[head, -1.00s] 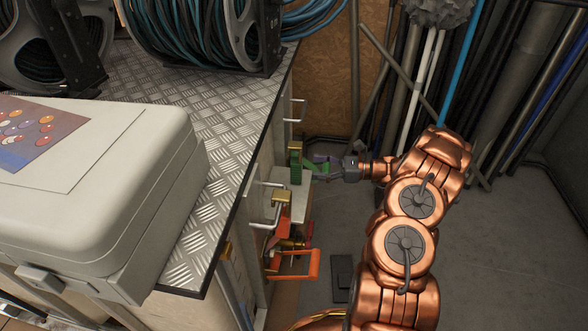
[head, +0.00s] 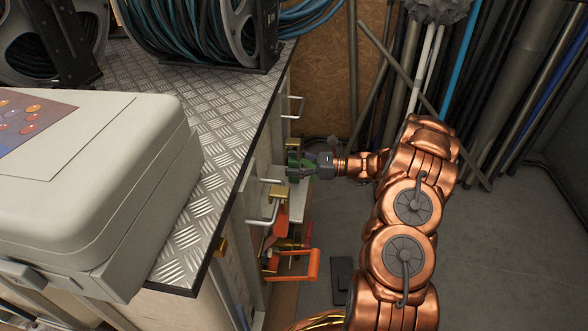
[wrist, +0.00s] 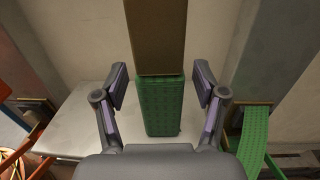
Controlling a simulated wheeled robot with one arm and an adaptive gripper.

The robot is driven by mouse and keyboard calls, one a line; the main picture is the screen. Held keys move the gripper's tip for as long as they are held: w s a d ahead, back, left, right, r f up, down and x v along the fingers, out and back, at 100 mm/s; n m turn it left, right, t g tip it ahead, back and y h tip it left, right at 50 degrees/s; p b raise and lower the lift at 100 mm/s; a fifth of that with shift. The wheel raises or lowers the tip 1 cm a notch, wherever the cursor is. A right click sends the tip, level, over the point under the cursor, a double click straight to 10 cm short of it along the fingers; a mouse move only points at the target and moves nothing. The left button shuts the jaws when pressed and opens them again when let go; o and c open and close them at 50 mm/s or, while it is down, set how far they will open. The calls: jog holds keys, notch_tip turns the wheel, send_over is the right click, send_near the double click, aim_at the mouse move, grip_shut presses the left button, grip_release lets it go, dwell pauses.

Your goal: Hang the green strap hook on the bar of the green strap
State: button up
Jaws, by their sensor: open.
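A ribbed green block (wrist: 162,106) stands upright in the middle of the wrist view, with a flat brown metal piece (wrist: 160,38) rising from its top; I take them to be the green strap's hook end. A perforated green strap (wrist: 251,135) hangs to the right. My gripper (wrist: 161,90) is open, with one finger on each side of the green block and gaps on both sides. In the head view my gripper (head: 308,165) is at the cabinet's right side, partly covering the green piece (head: 294,167). I cannot clearly make out the green strap's bar.
Metal handle bars (head: 292,107) stick out along the cabinet side. A pale ledge (head: 299,203) lies below the gripper, with orange-red straps and an orange handle (head: 292,267) nearer. A treadplate worktop (head: 212,141) carries a case (head: 100,195) and hose reels. The floor at right is partly clear.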

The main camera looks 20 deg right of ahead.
grip_shut()
dwell(0.5)
jog(key=shift+r, duration=0.1)
